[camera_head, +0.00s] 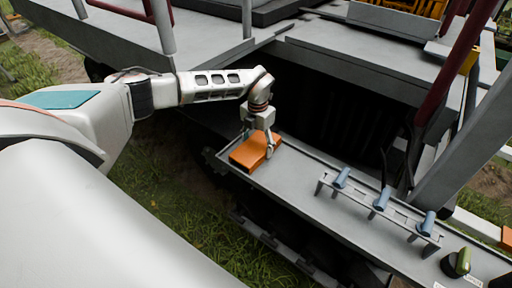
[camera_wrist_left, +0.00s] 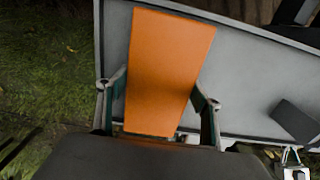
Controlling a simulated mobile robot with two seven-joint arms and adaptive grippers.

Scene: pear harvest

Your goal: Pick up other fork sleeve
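An orange block-shaped fork sleeve (camera_head: 248,153) lies on the left end of the long grey tray (camera_head: 300,198). In the left wrist view the orange sleeve (camera_wrist_left: 165,75) runs lengthwise away from the palm, a little skewed to the fingers. My left gripper (camera_head: 259,141) points down at the sleeve with one finger on each side of it. In the left wrist view my left gripper's fingers (camera_wrist_left: 160,95) are wide apart and very close to the sleeve's edges, and I see no clear grip. My right gripper is not in view.
Dark red posts (camera_head: 455,65) and grey platform decks rise behind. Grass (camera_head: 180,200) lies below the tray's left side.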

